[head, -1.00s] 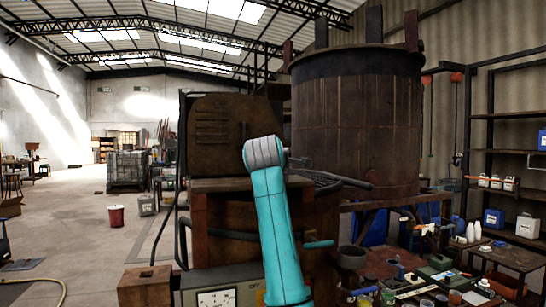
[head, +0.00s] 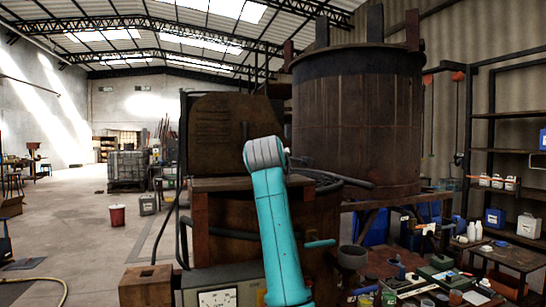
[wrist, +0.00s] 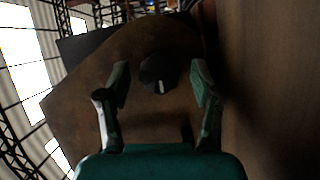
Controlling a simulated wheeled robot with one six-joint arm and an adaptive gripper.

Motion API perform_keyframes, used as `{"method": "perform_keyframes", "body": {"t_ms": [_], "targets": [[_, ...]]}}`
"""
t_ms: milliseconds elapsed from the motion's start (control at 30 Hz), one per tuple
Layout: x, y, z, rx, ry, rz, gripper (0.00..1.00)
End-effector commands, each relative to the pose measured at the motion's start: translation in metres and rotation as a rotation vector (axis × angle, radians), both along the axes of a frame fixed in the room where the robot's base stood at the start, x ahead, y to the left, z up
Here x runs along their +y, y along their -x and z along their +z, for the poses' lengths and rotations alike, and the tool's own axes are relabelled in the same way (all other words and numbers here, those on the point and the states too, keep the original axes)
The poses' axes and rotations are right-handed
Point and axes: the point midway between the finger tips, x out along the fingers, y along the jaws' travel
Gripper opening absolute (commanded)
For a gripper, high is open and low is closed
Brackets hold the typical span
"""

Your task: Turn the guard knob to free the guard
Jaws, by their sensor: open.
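In the wrist view, a dark round knob (wrist: 155,73) with a white pointer mark sits on a rusty brown panel, which looks like the guard (wrist: 88,88). My gripper (wrist: 160,78) is open, with one finger on each side of the knob and a visible gap to each. I cannot tell how far the fingertips are from the panel in depth. In the head view, the brown guard panel (head: 214,130) stands upright behind my arm. My wrist covers part of its right side; my gripper's fingers and the knob are hidden there.
A large dark vat (head: 357,125) stands just right of the guard. A bent dark bar (head: 340,181) sticks out near my wrist. A cluttered table (head: 430,285) is at the lower right. The floor (head: 80,235) at left is mostly open, with a red bucket (head: 117,215).

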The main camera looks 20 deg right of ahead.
Motion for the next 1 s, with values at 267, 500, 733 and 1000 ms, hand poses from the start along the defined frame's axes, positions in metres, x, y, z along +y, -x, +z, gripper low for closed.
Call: {"method": "perform_keyframes", "body": {"t_ms": [267, 500, 733, 1000], "targets": [[0.013, 0.029, 0.001, -0.002, 0.000, 0.002, 0.66], [0.032, 0.074, 0.004, -0.003, 0.000, 0.003, 0.66], [0.043, 0.102, 0.005, -0.001, 0.000, 0.001, 0.66], [0.046, 0.110, 0.006, 0.001, 0.001, 0.000, 0.66]]}}
